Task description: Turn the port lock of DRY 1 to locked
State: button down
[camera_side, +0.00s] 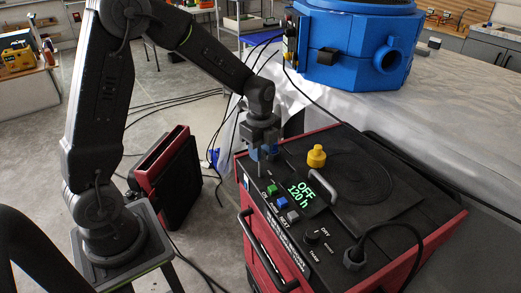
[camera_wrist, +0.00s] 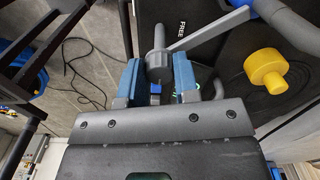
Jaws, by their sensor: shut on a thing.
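DRY 1 appears to be the red and black machine (camera_side: 330,200) in the side view, its screen reading OFF and 120 h. My gripper (camera_side: 263,152) points down at the far left corner of its top. In the wrist view, my gripper (camera_wrist: 158,78) has its blue-tipped fingers closed on either side of a grey round lock knob (camera_wrist: 158,40). A long flat grey lever (camera_wrist: 212,30) runs from the knob to the upper right. A FREE label (camera_wrist: 183,26) shows between knob and lever. The fingers hide part of the knob; no locked label is visible.
A yellow knob (camera_side: 316,156) and a grey handle (camera_side: 322,188) stand near my gripper. Green, blue and grey buttons (camera_side: 282,202) line the panel. A black cable plug (camera_side: 354,258) sits at the front right. A blue machine (camera_side: 350,50) stands behind.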

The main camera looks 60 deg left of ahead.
jog(key=shift+r, duration=0.1)
jog(key=c, duration=0.9)
grip_release()
jog(key=shift+o, duration=0.2)
notch_tip(320, 180, up, 14)
jog(key=s+d+n+t, duration=0.2)
jog(key=s+d+n, duration=0.1)
jog(key=s+n, duration=0.5)
jog(key=s+d+r+n+t, duration=0.1)
jog(key=s+d+n+t, duration=0.2)
jog(key=s+n, duration=0.5)
jog(key=s+d, duration=0.1)
jog(key=s, duration=0.2)
jog(key=shift+d+r+n+t, duration=0.2)
jog(key=shift+r+n+t, duration=0.1)
jog(key=shift+n, duration=0.1)
